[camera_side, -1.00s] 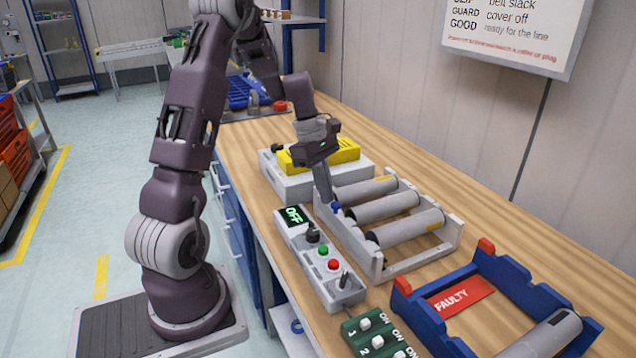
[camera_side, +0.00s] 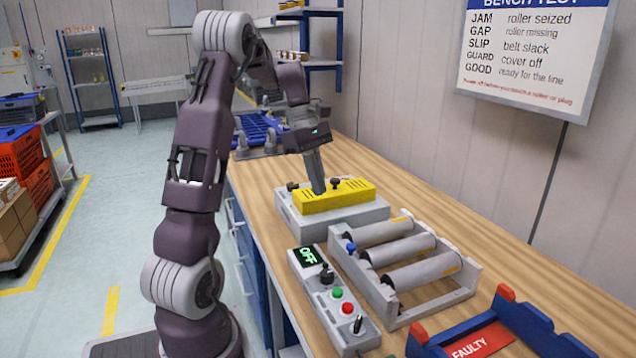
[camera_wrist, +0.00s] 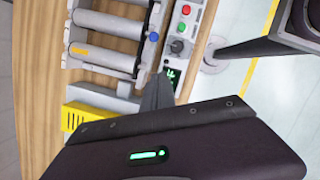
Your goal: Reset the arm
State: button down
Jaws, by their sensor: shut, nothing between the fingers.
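My gripper (camera_side: 320,190) points down in the side view, its tip in front of or over the yellow cover (camera_side: 336,196) on the grey box (camera_side: 300,213). It is shut and empty; whether it touches the cover I cannot tell. In the wrist view the shut fingers (camera_wrist: 158,95) lie between the yellow-marked box (camera_wrist: 75,118) and the control box (camera_wrist: 178,50). The control box (camera_side: 334,307) shows OFF and has a black knob, green and red buttons and a switch.
A blue cradle with a FAULTY label (camera_side: 476,345) stands at the front right. A blue roller unit (camera_side: 258,130) sits at the far end of the bench. The wooden bench top (camera_side: 425,208) is clear along the wall. A sign (camera_side: 530,50) hangs there.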

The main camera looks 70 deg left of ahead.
jog(key=s+d+r+m+t+y, duration=0.1)
jog(key=s+d+r+m, duration=0.1)
jog(key=d+m, duration=0.4)
jog(key=s+d+r+m+y, duration=0.1)
jog(key=s+d+r+m, duration=0.25)
jog(key=d, duration=0.55)
jog(key=s+d+r+m+t, duration=0.1)
jog(key=d+r+m, duration=0.1)
jog(key=d+m, duration=0.4)
jog(key=s+d+f+m+t+y, duration=0.1)
jog(key=s+d+f+m+t, duration=0.1)
jog(key=s+d+m, duration=0.5)
jog(key=shift+s+f+m, duration=0.45)
jog(key=shift+s+f, duration=0.05)
jog(key=shift+s, duration=0.35)
jog(key=c, duration=2.2)
grip_release()
